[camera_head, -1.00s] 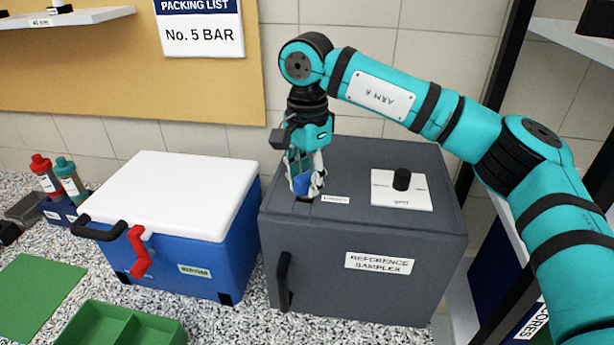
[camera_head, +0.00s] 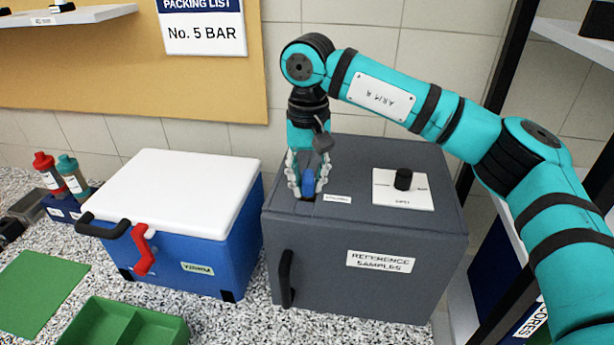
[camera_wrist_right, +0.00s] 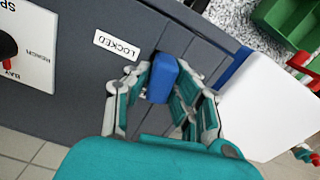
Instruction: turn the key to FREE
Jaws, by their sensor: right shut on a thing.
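The blue key (camera_head: 308,184) stands upright on top of the grey cabinet (camera_head: 365,235), near its left edge. It also shows in the wrist view (camera_wrist_right: 162,78). My right gripper (camera_head: 306,190) points down and is shut on the key, with a finger on either side. Its fingers hide the key's base. In the wrist view a small white label (camera_wrist_right: 117,45) beside the key reads LOCKED. I see no FREE label; the key's exact pointing direction is hard to tell. My left gripper is not in view.
A white plate with a black knob (camera_head: 403,179) sits right of the key on the cabinet top. A blue cooler with a white lid (camera_head: 180,190) and red latch stands to the left. Green trays (camera_head: 125,325) lie front left. A dark shelf frame is at the right.

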